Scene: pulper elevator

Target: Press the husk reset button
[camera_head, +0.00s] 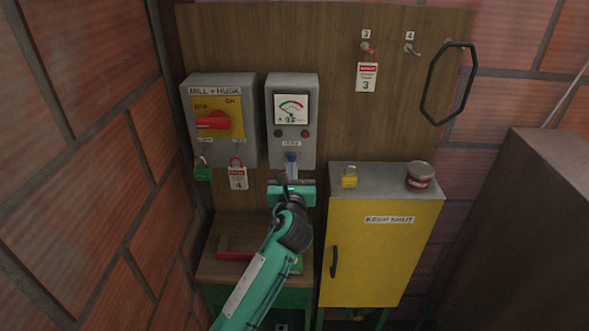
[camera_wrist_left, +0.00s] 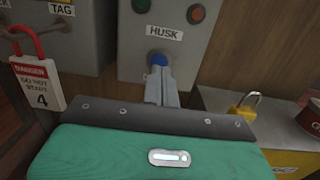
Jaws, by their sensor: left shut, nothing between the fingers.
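The husk control box (camera_head: 308,125) is a grey box on the wooden board, with a meter, a green and a red round part and a HUSK label. The blue button (camera_head: 291,157) sits below that label, low on the box face. It also shows in the left wrist view (camera_wrist_left: 158,59), its lower part hidden by my fingertips. My left gripper (camera_head: 291,168) is shut and empty, its fingertips right at the blue button. I cannot tell whether they touch it. My right gripper is not in view.
Left of it is the MILL + HUSK box (camera_head: 221,150) with a red switch, a green padlock (camera_head: 202,170) and a danger tag (camera_head: 238,178). A yellow cabinet (camera_head: 375,255) stands right, bearing a brass padlock (camera_head: 349,177) and a tin (camera_head: 420,176).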

